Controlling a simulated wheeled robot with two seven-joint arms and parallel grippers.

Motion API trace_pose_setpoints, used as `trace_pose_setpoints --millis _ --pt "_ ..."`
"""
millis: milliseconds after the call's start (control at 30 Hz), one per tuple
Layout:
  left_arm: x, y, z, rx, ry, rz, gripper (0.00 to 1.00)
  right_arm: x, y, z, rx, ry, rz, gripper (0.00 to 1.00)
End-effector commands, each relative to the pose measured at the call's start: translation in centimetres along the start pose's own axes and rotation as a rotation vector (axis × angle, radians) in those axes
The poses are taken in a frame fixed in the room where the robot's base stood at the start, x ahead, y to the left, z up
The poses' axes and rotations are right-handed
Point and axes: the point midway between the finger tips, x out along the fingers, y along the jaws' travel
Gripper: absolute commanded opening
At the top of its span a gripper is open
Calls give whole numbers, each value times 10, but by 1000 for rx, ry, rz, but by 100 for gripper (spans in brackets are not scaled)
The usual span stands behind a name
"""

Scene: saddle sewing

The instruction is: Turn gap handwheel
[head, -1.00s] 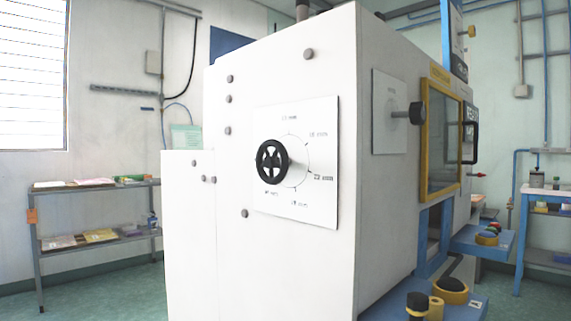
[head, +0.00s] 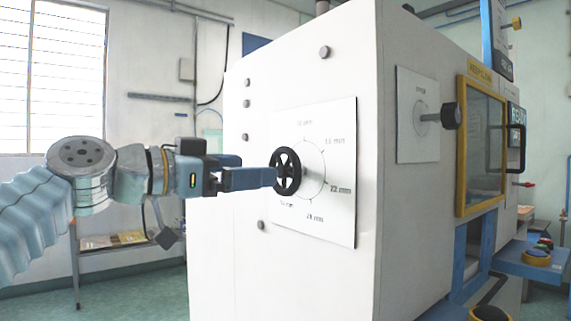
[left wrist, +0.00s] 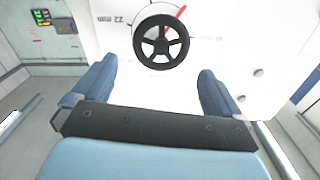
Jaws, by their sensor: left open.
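The black spoked gap handwheel (head: 286,171) stands out from a white dial plate (head: 335,200) with mm marks, on the side of the white machine. My left gripper (head: 262,178) reaches in from the left, level with the wheel, and its fingertips appear close to the rim in the head view. In the left wrist view the gripper (left wrist: 160,88) is open and empty, with its two blue fingers spread apart. The handwheel (left wrist: 161,42) shows ahead, beyond the fingertips and about midway between them. A red pointer shows at its upper right. My right gripper is not in view.
The machine's white side panel (head: 230,240) carries several grey bolt heads. A second plate with a dark knob (head: 450,116) is on the adjoining face, beside a yellow-framed window (head: 483,140). A shelf (head: 130,245) stands behind my left arm.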

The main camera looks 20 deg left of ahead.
Motion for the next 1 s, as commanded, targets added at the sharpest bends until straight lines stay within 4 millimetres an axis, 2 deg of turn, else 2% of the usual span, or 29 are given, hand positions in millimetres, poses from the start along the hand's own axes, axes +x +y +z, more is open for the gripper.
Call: trace_pose_setpoints --millis 100,333,500,767,867,1000 --pt "30 -1 -2 -3 -3 2 100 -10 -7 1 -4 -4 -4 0" --pt "70 -1 -2 -2 -2 0 100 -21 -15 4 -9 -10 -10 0" --pt "82 -1 0 -2 -1 -1 100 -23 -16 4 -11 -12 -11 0" --pt "83 -1 1 -1 -1 -2 100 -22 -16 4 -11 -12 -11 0" --pt "83 -1 1 -1 -1 -2 88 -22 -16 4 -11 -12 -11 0" --pt "83 -1 1 -2 -1 -2 66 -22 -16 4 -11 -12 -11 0"
